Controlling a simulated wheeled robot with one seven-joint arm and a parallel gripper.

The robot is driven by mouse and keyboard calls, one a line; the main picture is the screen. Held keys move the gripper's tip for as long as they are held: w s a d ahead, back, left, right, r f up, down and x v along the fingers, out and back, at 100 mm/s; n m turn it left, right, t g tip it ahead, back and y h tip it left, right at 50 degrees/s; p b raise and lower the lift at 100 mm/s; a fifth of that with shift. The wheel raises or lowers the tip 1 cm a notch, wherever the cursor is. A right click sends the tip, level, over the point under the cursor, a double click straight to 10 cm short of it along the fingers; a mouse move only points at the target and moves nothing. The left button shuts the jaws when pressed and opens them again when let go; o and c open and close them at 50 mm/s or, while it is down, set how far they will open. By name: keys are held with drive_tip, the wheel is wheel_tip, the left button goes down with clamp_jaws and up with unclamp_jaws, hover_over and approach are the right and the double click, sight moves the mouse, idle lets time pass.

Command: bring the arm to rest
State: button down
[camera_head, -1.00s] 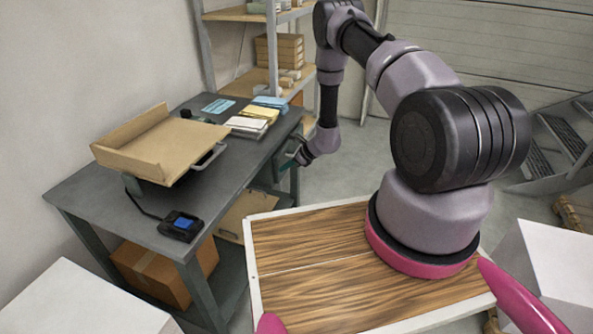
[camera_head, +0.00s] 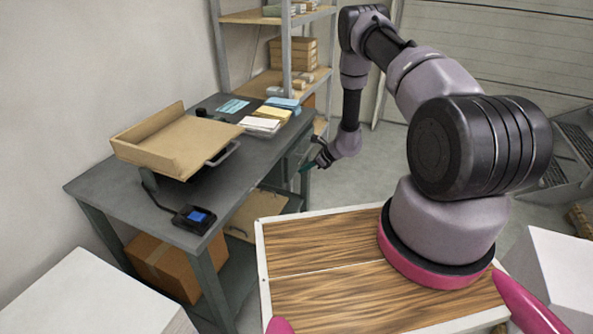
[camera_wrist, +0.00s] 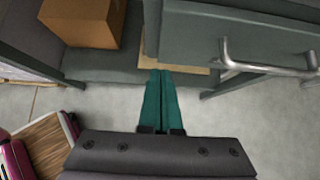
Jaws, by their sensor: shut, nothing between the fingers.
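My arm rises from the wooden deck of my base and bends over, so its end hangs down beside the right side of the grey workbench (camera_head: 160,224). My gripper (camera_head: 306,169) is small in the head view, near the bench's drawer front. In the wrist view my gripper (camera_wrist: 161,74) shows two teal fingers side by side, pressed together with nothing between them. The fingers point toward the lower part of the bench. A drawer front with a metal handle (camera_wrist: 268,68) is to the right of the fingers, apart from them.
A scale with a cardboard tray (camera_head: 178,148), a small display unit (camera_head: 193,219) and stacked papers (camera_head: 262,124) are on the bench. A cardboard box (camera_head: 165,262) sits on its lower shelf. A shelf rack (camera_head: 290,75) stands behind. Grey floor (camera_head: 365,175) is clear right of my gripper.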

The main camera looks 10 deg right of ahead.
drive_tip(key=v, duration=0.9)
drive_tip(key=s+a+r+n, duration=0.2)
drive_tip(key=r+n, duration=0.1)
drive_tip(key=r, duration=0.9)
drive_tip(key=s+a+r+n+g, duration=0.15)
drive_tip(key=r+n, duration=0.25)
drive_tip(key=r, duration=0.8)
drive_tip(key=s+a+r+n, duration=0.2)
drive_tip(key=r+n, duration=0.1)
drive_tip(key=r, duration=0.8)
drive_tip(key=s+d+r+n+t+h, duration=0.2)
drive_tip(key=s+r+n, duration=0.3)
drive_tip(key=s+r, duration=0.4)
drive_tip(key=s+d+r+n+t+h, duration=0.1)
drive_tip(key=s+d+r+n+h, duration=0.2)
drive_tip(key=s+r, duration=0.7)
drive_tip(key=shift+s+r+n+t, duration=0.35)
drive_tip(key=shift+s+n, duration=0.95)
drive_tip(key=shift+s, duration=2.4)
